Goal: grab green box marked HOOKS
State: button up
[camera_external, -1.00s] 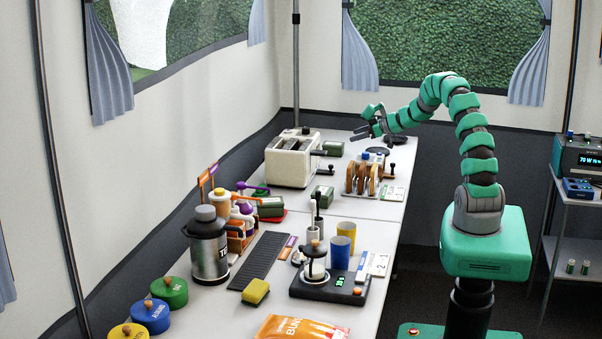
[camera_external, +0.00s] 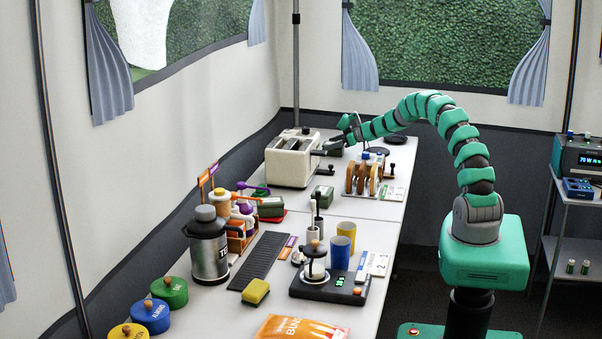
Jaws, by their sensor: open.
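Several small dark green boxes stand on the table, and no marking on them is legible at this size. One green box (camera_external: 333,150) is at the far end, right of the toaster, partly hidden by my gripper. Another green box (camera_external: 323,194) stands nearer, in front of the toaster. More green boxes (camera_external: 271,206) lie by the red tray on the left. My gripper (camera_external: 328,145) is open and reaches over the far green box beside the toaster. I cannot tell whether its fingers touch the box.
A cream toaster (camera_external: 291,160) stands close left of my gripper. A rack with wooden-looking pieces (camera_external: 364,175) stands to its right. Blue and yellow cups (camera_external: 341,250), a scale-like device (camera_external: 328,288) and a steel flask (camera_external: 209,250) fill the nearer table.

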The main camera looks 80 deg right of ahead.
jog(key=c, duration=1.1)
jog(key=shift+c, duration=0.2)
